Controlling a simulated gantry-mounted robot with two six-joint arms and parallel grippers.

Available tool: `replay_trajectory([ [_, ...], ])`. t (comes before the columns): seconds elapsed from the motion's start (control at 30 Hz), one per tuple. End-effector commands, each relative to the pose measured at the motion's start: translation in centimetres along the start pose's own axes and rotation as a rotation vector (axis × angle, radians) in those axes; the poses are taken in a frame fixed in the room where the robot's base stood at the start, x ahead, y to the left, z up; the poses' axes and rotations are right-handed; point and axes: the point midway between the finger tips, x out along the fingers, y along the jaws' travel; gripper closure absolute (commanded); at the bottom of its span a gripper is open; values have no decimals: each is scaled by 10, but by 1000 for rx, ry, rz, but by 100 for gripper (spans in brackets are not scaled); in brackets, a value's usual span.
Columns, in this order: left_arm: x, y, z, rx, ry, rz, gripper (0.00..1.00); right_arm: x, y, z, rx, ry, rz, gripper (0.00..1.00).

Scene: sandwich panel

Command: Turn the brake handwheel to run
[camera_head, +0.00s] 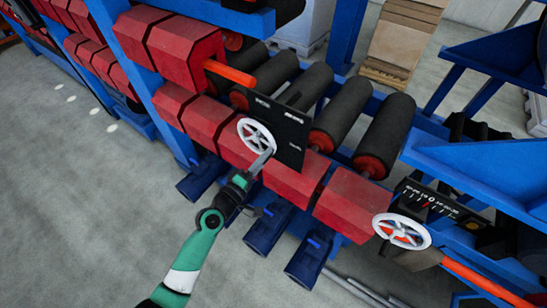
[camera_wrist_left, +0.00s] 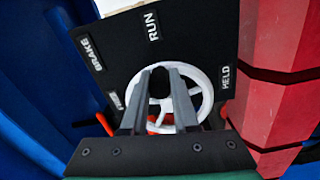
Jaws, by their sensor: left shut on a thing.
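The brake handwheel (camera_head: 257,136) is a white spoked wheel on a black panel (camera_head: 287,142) in the middle of the head view. The left wrist view shows the same wheel (camera_wrist_left: 201,82) and the panel (camera_wrist_left: 125,62) with the labels BRAKE, RUN and HELD; another small label is unreadable. My left gripper (camera_head: 267,157) reaches the wheel's lower right side. In the left wrist view its two fingers (camera_wrist_left: 161,84) lie in front of the wheel, around a dark knob, and are shut on it. The fingers hide part of the rim and hub. My right gripper is out of view.
A second white handwheel (camera_head: 402,231) stands at the right below a black scale plate (camera_head: 432,205). Red blocks (camera_head: 290,178), dark rollers (camera_head: 337,108) and an orange bar (camera_head: 229,73) surround the panel. Bare grey floor (camera_head: 95,205) lies at the left.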

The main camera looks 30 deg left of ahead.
Motion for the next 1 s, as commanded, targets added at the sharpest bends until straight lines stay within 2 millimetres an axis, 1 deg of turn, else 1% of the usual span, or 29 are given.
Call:
replay_trajectory([
  [0.37, 0, 1, -1, -3, 2, 3, 100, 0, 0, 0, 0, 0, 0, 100],
  [0.4, 0, 1, -1, -3, 2, 3, 65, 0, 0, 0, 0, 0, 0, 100],
  [0.53, 0, 1, -1, -3, 2, 2, 42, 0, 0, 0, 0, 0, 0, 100],
  [0.83, -2, 0, -1, -2, 2, 0, 42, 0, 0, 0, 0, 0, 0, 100],
  [0.93, -10, 0, -1, -2, 2, -1, 42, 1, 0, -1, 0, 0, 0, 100],
  [1.0, -22, 0, -2, -3, 4, -1, 42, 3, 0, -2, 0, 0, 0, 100],
])
